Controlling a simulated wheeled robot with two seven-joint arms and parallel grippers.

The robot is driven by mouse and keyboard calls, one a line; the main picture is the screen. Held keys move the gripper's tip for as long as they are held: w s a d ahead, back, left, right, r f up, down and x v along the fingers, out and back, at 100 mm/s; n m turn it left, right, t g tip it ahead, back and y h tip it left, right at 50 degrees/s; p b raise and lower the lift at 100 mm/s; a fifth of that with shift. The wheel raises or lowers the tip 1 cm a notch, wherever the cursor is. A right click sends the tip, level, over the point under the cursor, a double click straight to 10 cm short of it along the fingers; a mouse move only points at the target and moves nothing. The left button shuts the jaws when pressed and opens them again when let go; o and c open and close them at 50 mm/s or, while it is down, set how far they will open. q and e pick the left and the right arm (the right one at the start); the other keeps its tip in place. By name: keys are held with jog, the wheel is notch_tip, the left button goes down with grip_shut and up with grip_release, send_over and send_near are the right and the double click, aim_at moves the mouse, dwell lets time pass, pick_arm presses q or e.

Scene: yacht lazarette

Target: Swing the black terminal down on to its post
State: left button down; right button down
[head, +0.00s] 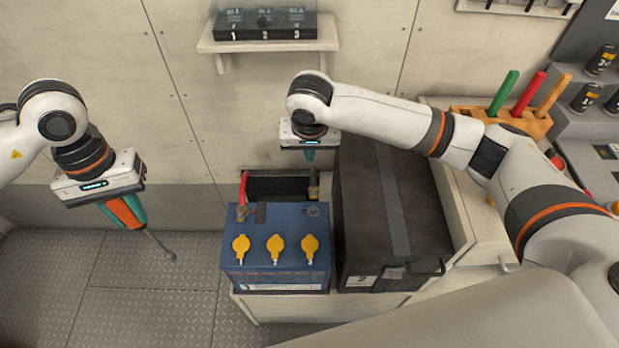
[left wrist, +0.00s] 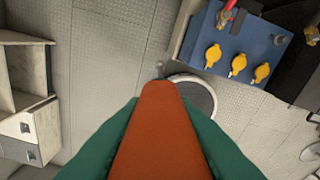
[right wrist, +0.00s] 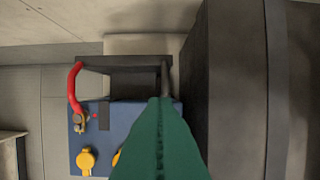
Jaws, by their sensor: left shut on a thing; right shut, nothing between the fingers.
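The blue battery (head: 276,250) has three yellow caps on top and also shows in the left wrist view (left wrist: 262,38). A red cable (head: 243,188) runs to its left post. The black terminal (head: 313,191) stands raised at the back right, above and behind the bare right post (head: 313,211). My right gripper (head: 310,156) is shut and empty just above the terminal; I cannot tell if they touch. In the right wrist view the black cable (right wrist: 165,78) shows beyond the green fingers, which hide the right post. My left gripper (head: 124,212) is shut on an orange-handled tool (left wrist: 160,130) with a thin shaft.
A tall black box (head: 385,215) stands close on the battery's right. A shelf (head: 268,46) with a numbered black case is on the wall above. An orange rack (head: 535,124) with coloured handles is at the right. The floor left of the battery is clear.

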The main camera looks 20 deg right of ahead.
send_over(313, 179)
jog(key=s+x, duration=0.1)
jog(key=x, duration=0.4)
pick_arm(q)
jog(key=shift+r, duration=0.15)
pick_arm(e)
jog(key=shift+s+a+f, duration=0.25)
jog(key=shift+s+f, duration=0.1)
jog(key=shift+f, duration=0.2)
jog(key=shift+s+a+f, duration=0.3)
jog(key=shift+f, duration=0.3)
jog(key=shift+s+a+f, duration=0.25)
jog(key=shift+s+f, duration=0.1)
jog(key=shift+f, duration=0.2)
